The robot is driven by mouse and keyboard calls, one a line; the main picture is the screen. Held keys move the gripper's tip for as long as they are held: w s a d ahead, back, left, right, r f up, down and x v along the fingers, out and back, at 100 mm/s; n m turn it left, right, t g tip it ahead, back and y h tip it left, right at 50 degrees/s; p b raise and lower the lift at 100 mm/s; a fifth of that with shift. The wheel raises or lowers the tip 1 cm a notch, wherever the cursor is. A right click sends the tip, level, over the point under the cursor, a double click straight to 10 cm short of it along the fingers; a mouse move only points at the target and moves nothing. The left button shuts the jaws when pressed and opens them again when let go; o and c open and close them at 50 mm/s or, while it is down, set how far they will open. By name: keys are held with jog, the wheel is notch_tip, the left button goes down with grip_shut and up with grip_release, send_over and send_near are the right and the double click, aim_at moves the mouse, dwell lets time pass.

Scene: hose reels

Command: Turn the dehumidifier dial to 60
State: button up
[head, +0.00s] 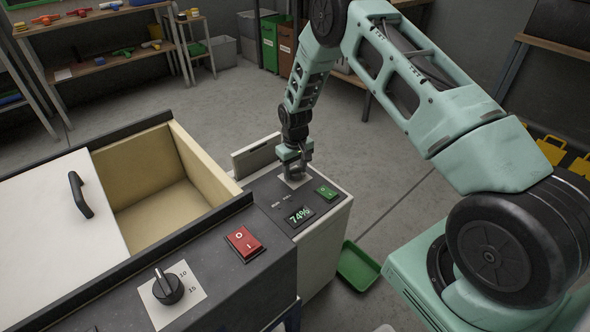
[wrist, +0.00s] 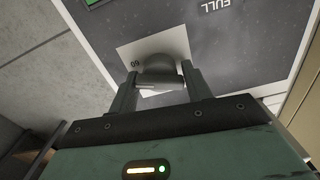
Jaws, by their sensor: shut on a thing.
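The dehumidifier (head: 325,230) is a pale box with a dark top panel. Its green display (head: 299,215) reads 74%. My gripper (head: 294,172) points down at the far part of this panel. In the wrist view my gripper (wrist: 156,88) is shut on the grey dial (wrist: 158,68), with one finger on each side of it. The dial stands on a white label plate (wrist: 172,42). A "60" mark (wrist: 135,64) shows upside down on the plate, left of the dial. The dial's pointer cannot be made out, and my fingers hide part of the plate.
A green switch (head: 326,191) sits on the same panel, right of my gripper. A nearer bench holds a red rocker switch (head: 244,243), another black dial (head: 167,287) and an open wooden bin (head: 157,205). A green tray (head: 358,267) lies on the floor. Floor behind is clear.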

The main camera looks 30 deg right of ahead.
aim_at(295, 168)
jog(key=shift+m, duration=0.9)
jog(key=o, duration=0.7)
notch_tip(295, 168, up, 18)
jog(key=shift+f, duration=0.25)
